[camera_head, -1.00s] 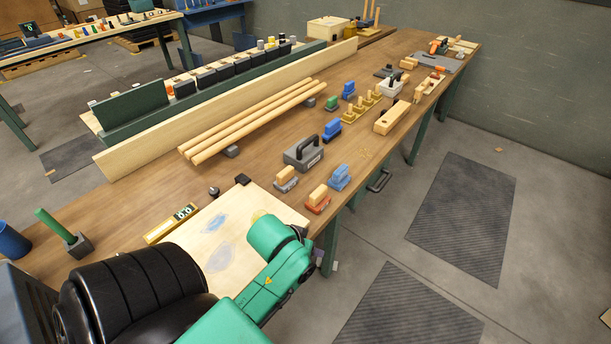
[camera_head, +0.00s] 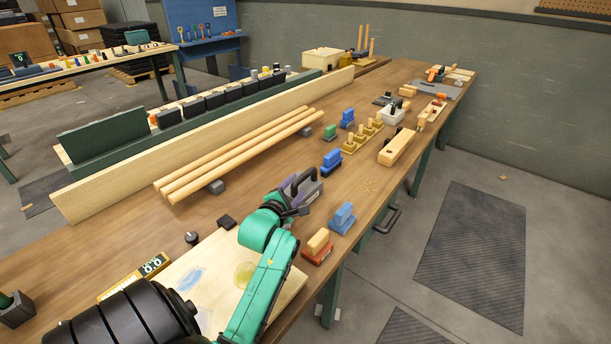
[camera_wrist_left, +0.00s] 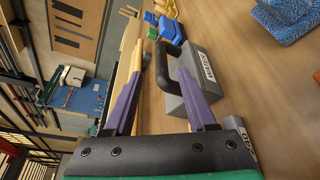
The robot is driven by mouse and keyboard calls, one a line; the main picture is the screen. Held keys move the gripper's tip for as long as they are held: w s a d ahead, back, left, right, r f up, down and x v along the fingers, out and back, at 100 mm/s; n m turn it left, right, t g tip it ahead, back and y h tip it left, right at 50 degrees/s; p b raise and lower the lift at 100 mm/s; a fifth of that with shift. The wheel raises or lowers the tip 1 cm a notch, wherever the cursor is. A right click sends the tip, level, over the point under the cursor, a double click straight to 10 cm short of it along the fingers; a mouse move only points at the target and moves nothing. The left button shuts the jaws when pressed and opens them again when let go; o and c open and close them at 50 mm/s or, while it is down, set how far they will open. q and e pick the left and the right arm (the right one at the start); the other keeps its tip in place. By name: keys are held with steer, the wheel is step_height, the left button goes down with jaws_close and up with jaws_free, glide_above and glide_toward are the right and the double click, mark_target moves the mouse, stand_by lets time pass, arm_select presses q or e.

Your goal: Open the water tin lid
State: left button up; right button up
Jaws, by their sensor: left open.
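The grey tin with a black handle and a white label (camera_head: 314,192) stands on the wooden bench, partly hidden by my left gripper in the head view. My left gripper (camera_head: 291,194) has purple fingers, spread and empty in the left wrist view (camera_wrist_left: 148,62). The lid looks shut. My right gripper is not in view.
A blue block (camera_head: 342,217) and a red-based wooden block (camera_head: 317,246) stand near the bench's front edge. Several long wooden rods (camera_head: 240,152) lie behind the tin. A pale board (camera_head: 215,275) lies under my left arm.

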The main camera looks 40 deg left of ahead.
mark_target(306, 176)
arm_select(q)
steer(key=x, duration=0.9)
steer(key=shift+a+f, duration=0.2)
steer(key=shift+w, duration=0.1)
jaws_close()
steer(key=shift+f, duration=0.15)
stand_by(0.6)
